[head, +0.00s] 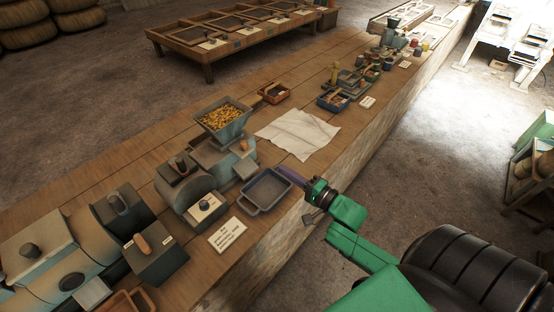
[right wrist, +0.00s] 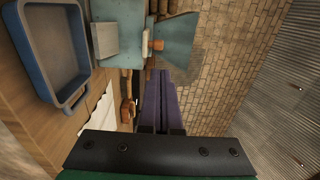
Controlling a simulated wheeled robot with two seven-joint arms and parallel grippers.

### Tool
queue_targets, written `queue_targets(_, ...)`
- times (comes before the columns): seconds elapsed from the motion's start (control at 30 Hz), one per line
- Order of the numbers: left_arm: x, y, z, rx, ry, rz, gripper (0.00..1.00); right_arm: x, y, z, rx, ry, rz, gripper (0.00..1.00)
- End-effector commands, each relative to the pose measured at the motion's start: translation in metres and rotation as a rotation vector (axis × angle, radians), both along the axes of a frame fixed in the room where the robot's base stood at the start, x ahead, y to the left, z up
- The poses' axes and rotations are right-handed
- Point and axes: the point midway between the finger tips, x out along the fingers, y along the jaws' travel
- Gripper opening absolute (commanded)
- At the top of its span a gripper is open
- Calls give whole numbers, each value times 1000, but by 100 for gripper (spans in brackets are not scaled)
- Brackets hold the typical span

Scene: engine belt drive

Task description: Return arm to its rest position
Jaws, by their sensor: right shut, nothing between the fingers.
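My right arm comes in from the lower right of the head view, green with a black wrist. Its gripper (head: 291,176) has purple fingers and hangs over the bench's front edge, just right of a blue-grey tray. The fingers also show in the right wrist view (right wrist: 160,100), side by side, closed and empty. My left gripper is in neither view.
The blue-grey tray (head: 267,189) also shows in the wrist view (right wrist: 49,45). A machine with a hopper of yellow pieces (head: 223,116) stands behind it. A white cloth (head: 298,134) and a printed card (head: 227,235) lie on the bench (head: 325,160). The floor at right (head: 440,150) is mostly clear.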

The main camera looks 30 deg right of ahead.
Motion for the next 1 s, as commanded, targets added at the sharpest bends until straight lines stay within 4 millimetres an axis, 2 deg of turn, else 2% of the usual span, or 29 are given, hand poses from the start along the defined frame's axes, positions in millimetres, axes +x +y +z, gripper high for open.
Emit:
queue_targets(0.17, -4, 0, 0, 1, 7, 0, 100, -1, -1, 0, -1, 0, 0, 0)
queue_targets(0.27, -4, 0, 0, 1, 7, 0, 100, -2, -6, -15, -48, 21, -20, 0)
queue_targets(0.37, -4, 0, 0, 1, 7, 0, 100, -10, -22, -68, -219, 100, -72, 0)
queue_targets(0.47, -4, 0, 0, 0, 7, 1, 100, -36, -42, -152, -500, 247, -93, 0)
queue_targets(0.5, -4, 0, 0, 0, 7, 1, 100, -53, -48, -187, -619, 315, -77, 0)
queue_targets(0.57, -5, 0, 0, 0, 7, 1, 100, -82, -51, -236, -791, 416, -22, 0)
queue_targets(0.6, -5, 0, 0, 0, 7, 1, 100, -104, -51, -267, -900, 482, 34, 0)
queue_targets(0.67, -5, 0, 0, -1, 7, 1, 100, -143, -48, -310, -1055, 576, 149, 0)
queue_targets(0.73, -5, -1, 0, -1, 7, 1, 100, -193, -38, -353, -1212, 669, 325, 0)
queue_targets(0.8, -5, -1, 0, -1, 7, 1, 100, -245, -24, -387, -1341, 732, 533, 0)
queue_targets(0.9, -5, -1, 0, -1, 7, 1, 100, -307, -5, -415, -1453, 767, 815, 0)
queue_targets(1.0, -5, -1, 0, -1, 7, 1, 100, -343, 7, -426, -1503, 763, 991, 0)
